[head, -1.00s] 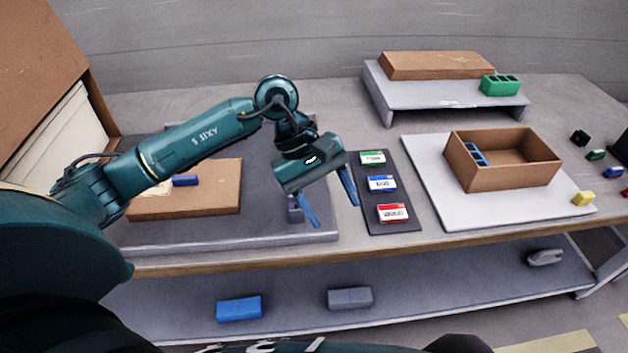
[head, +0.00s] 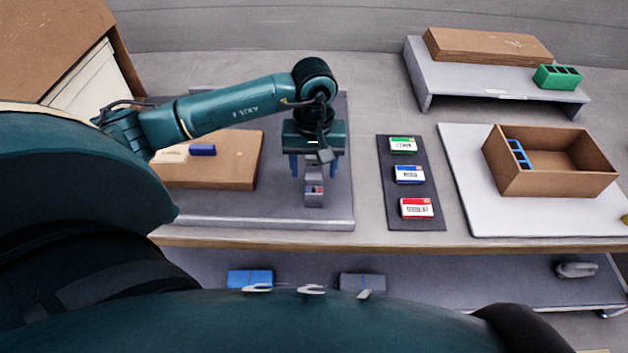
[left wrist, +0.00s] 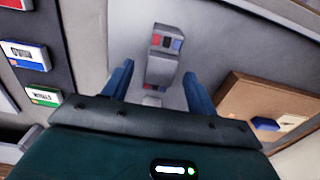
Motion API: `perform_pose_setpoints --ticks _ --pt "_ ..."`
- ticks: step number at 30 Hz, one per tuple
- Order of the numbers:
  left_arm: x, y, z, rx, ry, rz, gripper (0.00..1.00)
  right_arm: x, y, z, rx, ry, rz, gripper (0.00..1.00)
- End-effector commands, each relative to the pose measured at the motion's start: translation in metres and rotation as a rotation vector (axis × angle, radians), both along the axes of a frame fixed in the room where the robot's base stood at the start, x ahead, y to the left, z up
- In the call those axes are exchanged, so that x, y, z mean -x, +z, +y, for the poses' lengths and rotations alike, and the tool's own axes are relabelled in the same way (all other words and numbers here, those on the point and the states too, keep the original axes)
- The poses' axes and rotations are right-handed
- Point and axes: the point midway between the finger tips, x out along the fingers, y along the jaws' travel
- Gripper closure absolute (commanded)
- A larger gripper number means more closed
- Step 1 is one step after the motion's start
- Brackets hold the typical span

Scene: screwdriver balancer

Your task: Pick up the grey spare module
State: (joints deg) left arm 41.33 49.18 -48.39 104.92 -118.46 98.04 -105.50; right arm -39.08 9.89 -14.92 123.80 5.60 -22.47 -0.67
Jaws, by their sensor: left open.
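A grey box (head: 362,282), which may be the grey spare module, lies on the lower shelf beside a blue box (head: 250,278). Its lower edge is partly hidden by my body. My left gripper (head: 314,172) is open above the grey mat, pointing down. Between and below its fingers stands a grey upright device (head: 314,188) with a red and blue marked end. The left wrist view also shows this device (left wrist: 162,68) between the spread fingers (left wrist: 158,84), with no clear contact. I cannot tell which grey item is the module. My right gripper is not in view.
A dark strip (head: 394,220) with green, blue and red labelled cards lies right of the mat (head: 270,215). A brown open box (head: 555,184) stands on a white board (head: 462,190). A brown board (head: 230,172) with a small blue block (head: 202,150) lies left.

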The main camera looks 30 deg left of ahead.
Motion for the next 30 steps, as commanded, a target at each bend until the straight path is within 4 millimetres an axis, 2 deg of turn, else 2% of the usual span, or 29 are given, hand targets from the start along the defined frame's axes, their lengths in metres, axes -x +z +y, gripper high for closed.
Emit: perform_pose_setpoints --ticks 6,10,16,30 --pt "0.004 -0.032 -0.002 0.001 0.0 0.004 0.42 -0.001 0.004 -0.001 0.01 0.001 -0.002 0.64" --pt "0.003 -0.039 -0.002 0.001 0.0 0.001 0.42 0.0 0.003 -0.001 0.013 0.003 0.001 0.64" --pt "0.003 -0.04 -0.002 0.001 0.0 -0.001 0.42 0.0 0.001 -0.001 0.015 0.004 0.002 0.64" --pt "0.003 -0.039 -0.002 0.001 0.0 0.0 0.8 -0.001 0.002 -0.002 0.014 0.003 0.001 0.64"
